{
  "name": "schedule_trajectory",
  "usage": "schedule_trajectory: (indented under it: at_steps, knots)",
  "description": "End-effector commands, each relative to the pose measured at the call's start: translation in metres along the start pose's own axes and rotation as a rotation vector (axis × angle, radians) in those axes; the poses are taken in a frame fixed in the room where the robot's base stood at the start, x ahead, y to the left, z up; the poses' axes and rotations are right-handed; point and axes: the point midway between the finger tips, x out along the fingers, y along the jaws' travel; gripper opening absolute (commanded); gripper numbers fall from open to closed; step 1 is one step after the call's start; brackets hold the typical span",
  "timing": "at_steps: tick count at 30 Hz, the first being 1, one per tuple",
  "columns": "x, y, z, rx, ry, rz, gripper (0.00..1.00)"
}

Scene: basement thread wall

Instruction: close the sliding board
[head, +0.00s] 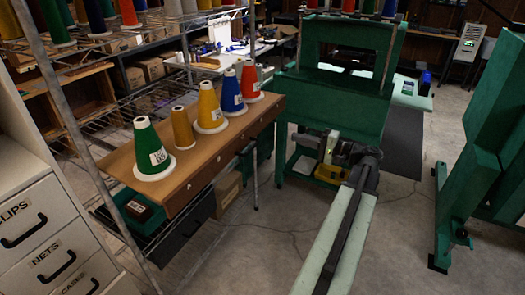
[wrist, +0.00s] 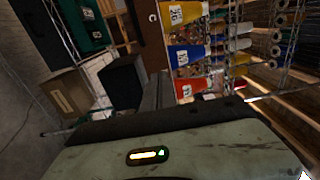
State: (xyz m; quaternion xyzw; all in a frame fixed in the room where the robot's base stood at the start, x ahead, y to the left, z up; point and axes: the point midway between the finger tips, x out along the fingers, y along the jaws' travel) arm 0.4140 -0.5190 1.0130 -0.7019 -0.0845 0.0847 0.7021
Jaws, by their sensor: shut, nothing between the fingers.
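The sliding board (head: 202,160) is a long brown wooden board, sticking out from the wire rack at the left of the head view. A row of thread cones stands upright on it: a green cone (head: 150,148) at the near end, then yellow ones, a blue cone (head: 231,92) and a red cone (head: 250,80) at the far end. The board shows sideways in the wrist view (wrist: 153,40). My gripper (head: 335,148) is shut and empty, right of the board's far end and apart from it. Its dark fingers also show in the wrist view (wrist: 142,85).
A green machine (head: 330,95) stands behind my gripper, and another green frame (head: 480,150) is at the right. A labelled drawer cabinet (head: 40,220) is at the near left. A cardboard box (head: 228,188) sits below the board. Open floor lies between board and arm.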

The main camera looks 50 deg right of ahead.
Motion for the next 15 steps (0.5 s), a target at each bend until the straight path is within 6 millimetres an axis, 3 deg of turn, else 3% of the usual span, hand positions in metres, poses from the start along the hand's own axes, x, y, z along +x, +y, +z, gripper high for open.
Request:
schedule_trajectory:
  at_steps: [1, 8, 11, 15]
  knots:
    - [0.000, 0.015, 0.000, 0.000, 0.000, 0.000, 0.00]
    - [0.002, 0.012, 0.000, 0.000, -0.001, 0.000, 0.00]
    - [0.012, 0.012, 0.001, 0.000, -0.002, 0.000, 0.00]
    - [0.038, 0.012, 0.001, 0.000, -0.004, 0.000, 0.00]
